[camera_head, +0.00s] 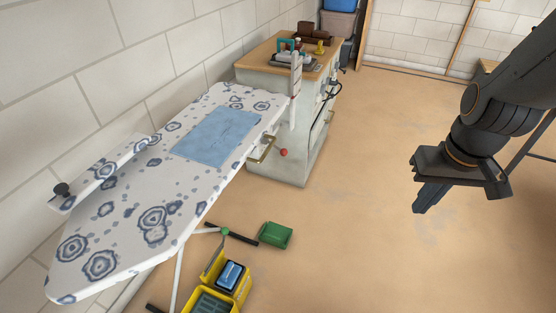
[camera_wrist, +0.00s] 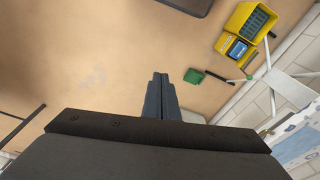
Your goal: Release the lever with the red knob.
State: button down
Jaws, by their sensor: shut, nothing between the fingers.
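A small red knob (camera_head: 284,152) shows in the head view beside the right edge of the ironing board. It sits just right of a brass-coloured bar (camera_head: 263,150), in front of the cabinet. Whether the knob joins that bar, and how its lever runs, I cannot tell. My gripper (camera_head: 421,208) hangs at the right of the head view, well apart from the knob, with its fingers pointing down. In the wrist view my gripper (camera_wrist: 160,78) is shut, its fingers together and empty. I do not make out the knob in the wrist view.
The ironing board (camera_head: 120,215) with a blue cloth (camera_head: 216,137) stands along the left wall. The cabinet (camera_head: 300,172) carries several small items. A green box (camera_head: 276,235) and yellow containers (camera_head: 243,287) lie on the floor. The floor (camera_head: 370,220) between cabinet and arm is clear.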

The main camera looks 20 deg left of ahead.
jog(key=w+a+f+n+t+y+b, duration=0.1)
jog(key=w+a+f+n+t+b, duration=0.3)
jog(key=w+a+f+n, duration=0.55)
jog(key=w+a+f+n+t+y+b, duration=0.15)
jog(key=w+a+f+n+b, duration=0.35)
jog(key=w+a, duration=0.7)
jog(key=s+a+f+n+t+y+b, duration=0.1)
jog(key=a+f+n+t+b, duration=0.2)
jog(key=a, duration=0.7)
jog(key=a+f+n+t+y+b, duration=0.1)
jog(key=a+f+n+t+b, duration=0.3)
jog(key=a+f+n, duration=0.3)
jog(key=a+n, duration=0.1)
jog(key=a, duration=0.2)
jog(key=shift+s+f, duration=0.2)
jog(key=shift+s, duration=0.15)
jog(key=shift+w+n, duration=0.15)
jog(key=shift+n, duration=0.1)
jog(key=w+b, duration=0.1)
jog(key=w, duration=0.8)
jog(key=shift+f+b, duration=0.2)
jog(key=shift+b, duration=0.2)
